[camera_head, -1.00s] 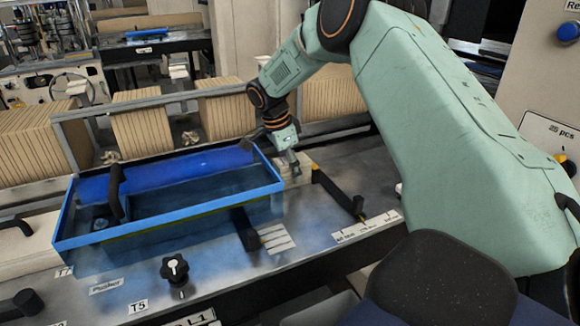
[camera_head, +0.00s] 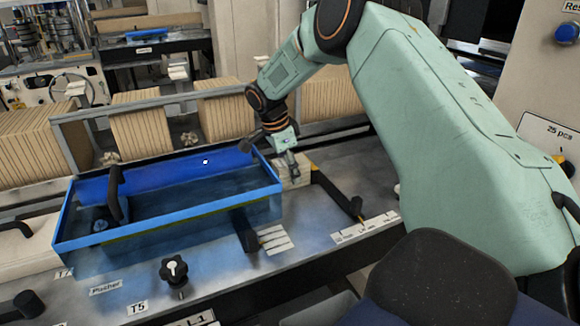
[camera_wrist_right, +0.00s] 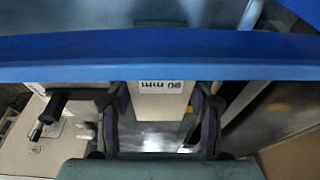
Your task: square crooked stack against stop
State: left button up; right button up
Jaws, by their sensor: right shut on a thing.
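A small cream stack (camera_head: 291,180) stands on the metal bench just beyond the right end of a blue open-topped tray or frame (camera_head: 62,225). My right gripper (camera_head: 288,165) reaches down to it. In the right wrist view the gripper (camera_wrist_right: 160,125) is shut on a cream block (camera_wrist_right: 160,102) with printed marks, with one dark finger on each side. A blue rim (camera_wrist_right: 160,57) crosses in front of it. A black bar (camera_head: 337,195) lies to the right of the stack; whether they touch I cannot tell. How square the stack's layers lie is too small to tell. My left gripper is not in view.
A second black bar (camera_head: 243,229) sits at the tray's front right corner. A black knob (camera_head: 174,268) stands on the bench front. Packs of kraft pieces (camera_head: 225,115) line a rail behind. Bench right of the black bar is mostly clear.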

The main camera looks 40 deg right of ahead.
jog(key=o, duration=1.2)
jog(key=shift+o, duration=0.2)
jog(key=shift+a+r, duration=0.1)
jog(key=v, duration=1.1)
jog(key=shift+r, duration=0.4)
jog(key=x, duration=1.1)
jog(key=shift+f, duration=0.2)
jog(key=shift+a+r, duration=0.1)
jog(key=shift+r, duration=0.1)
